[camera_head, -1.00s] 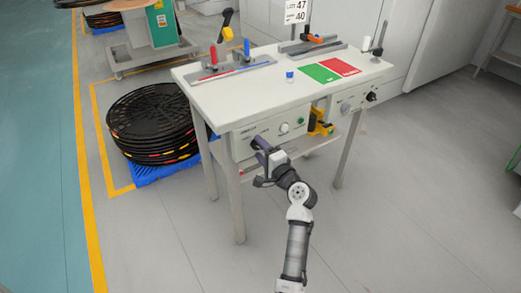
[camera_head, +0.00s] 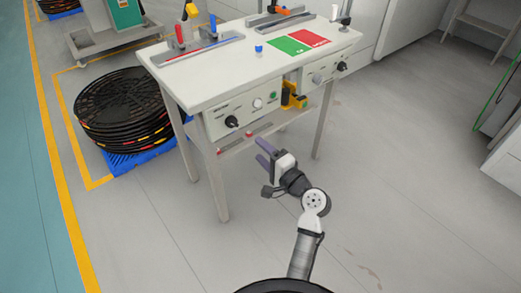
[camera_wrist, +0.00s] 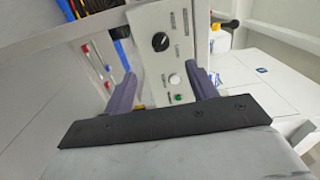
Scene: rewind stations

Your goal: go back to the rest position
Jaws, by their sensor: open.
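My gripper (camera_head: 264,154) is open and empty, in front of the white rewind station table (camera_head: 210,92), below and apart from its control panel. In the wrist view my gripper's two purple-grey fingers (camera_wrist: 165,88) stand apart, with the control panel (camera_wrist: 165,45) beyond them. The panel carries a black knob (camera_head: 232,121), a white knob (camera_head: 257,103) and a green button (camera_head: 273,95). The black knob also shows in the wrist view (camera_wrist: 160,41), clear of the fingers.
Black reels (camera_head: 120,108) are stacked on a blue pallet (camera_head: 140,158) left of the table. A green and red mat (camera_head: 298,43) and a small blue-capped item (camera_head: 259,50) are on the tabletop. The grey floor (camera_head: 400,170) to the right is clear.

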